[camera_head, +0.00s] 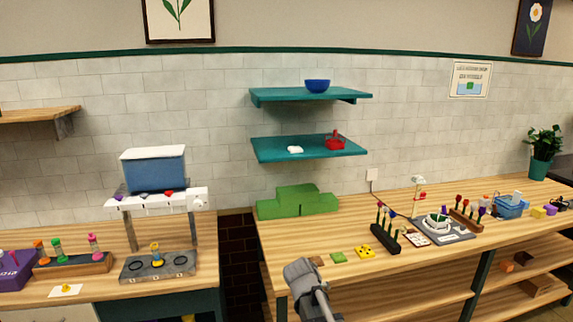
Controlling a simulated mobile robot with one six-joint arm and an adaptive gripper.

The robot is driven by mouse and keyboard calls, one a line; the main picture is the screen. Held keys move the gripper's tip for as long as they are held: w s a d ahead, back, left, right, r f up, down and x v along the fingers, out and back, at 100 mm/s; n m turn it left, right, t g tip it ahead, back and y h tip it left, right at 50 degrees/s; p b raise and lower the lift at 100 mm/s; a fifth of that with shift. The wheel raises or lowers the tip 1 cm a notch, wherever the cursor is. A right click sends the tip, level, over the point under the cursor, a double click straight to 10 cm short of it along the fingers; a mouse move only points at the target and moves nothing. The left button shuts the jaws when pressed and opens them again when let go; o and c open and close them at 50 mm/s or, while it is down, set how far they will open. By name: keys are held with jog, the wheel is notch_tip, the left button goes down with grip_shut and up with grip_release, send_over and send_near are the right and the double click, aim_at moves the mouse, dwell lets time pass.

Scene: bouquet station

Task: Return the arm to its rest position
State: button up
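A grey part of my arm (306,288) rises at the bottom centre, in front of the left end of the right wooden table (290,248). It is cut off by the lower picture edge. I cannot make out my gripper's fingers or whether they hold anything. No object is visibly touching the arm.
Green steps (297,203) stand behind. The left table (100,292) holds a grey tray (158,267). A dark-floored gap (238,255) separates the tables.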

jog(key=s+d+f+g+y, duration=0.2)
jog(key=s+d+g, duration=0.1)
jog(key=s, duration=0.6)
jog(key=s+d+f+m+g+y, duration=0.1)
jog(key=s+d, duration=0.3)
jog(key=s, duration=0.4)
jog(key=shift+s+d+f+g+y, duration=0.4)
jog(key=shift+f+g, duration=0.1)
jog(key=shift+g, duration=0.4)
